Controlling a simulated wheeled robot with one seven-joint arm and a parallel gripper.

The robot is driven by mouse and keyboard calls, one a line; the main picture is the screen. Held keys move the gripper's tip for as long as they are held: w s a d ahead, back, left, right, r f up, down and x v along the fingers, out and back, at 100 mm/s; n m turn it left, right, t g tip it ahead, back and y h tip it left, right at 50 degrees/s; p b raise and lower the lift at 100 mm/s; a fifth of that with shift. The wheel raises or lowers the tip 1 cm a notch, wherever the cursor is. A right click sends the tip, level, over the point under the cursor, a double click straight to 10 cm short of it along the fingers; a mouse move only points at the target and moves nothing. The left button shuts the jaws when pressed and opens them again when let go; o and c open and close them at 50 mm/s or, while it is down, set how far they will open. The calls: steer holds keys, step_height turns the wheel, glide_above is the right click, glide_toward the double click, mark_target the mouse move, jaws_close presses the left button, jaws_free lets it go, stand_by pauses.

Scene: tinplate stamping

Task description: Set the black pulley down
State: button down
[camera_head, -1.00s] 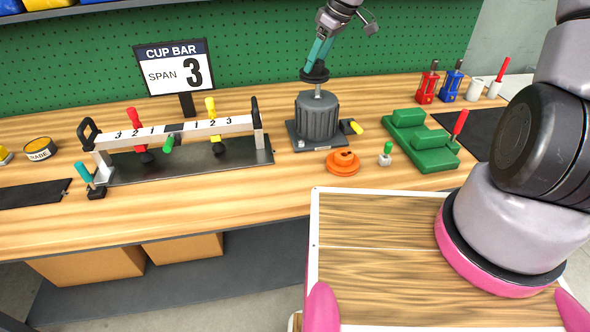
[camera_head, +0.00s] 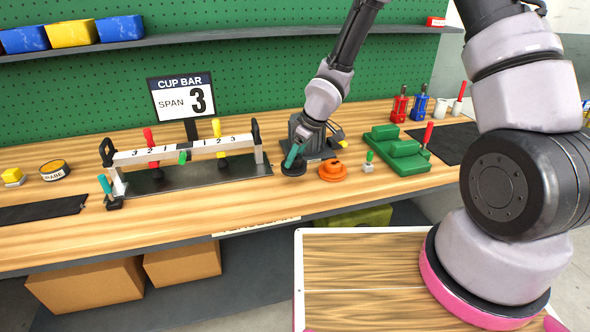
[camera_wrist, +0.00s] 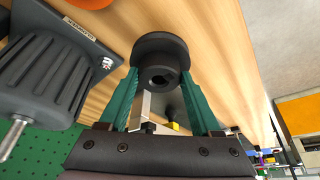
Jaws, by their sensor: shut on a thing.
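The black pulley (camera_head: 293,169) is between the teal fingers of my gripper (camera_head: 291,157). It is over the wooden bench (camera_head: 240,207), in front of the grey motor (camera_head: 296,124) and left of the orange pulley (camera_head: 333,173). In the wrist view, the black pulley (camera_wrist: 160,48) shows its wide flange and hub bore, with my gripper (camera_wrist: 160,76) shut on the hub from both sides. I cannot tell whether the pulley touches the bench. My arm hides part of the motor.
The cup bar fixture (camera_head: 190,178) with coloured clamps stands to the left. A small green-topped clamp (camera_head: 368,163) and a green fixture (camera_head: 402,156) stand to the right. Bare wood lies along the bench's front edge.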

mark_target(299, 160)
steer(key=shift+w+f, duration=0.1)
steer(key=shift+f, duration=1.95)
steer(key=shift+c, duration=0.4)
jaws_free()
steer(key=shift+f, duration=0.15)
steer(key=v, duration=1.2)
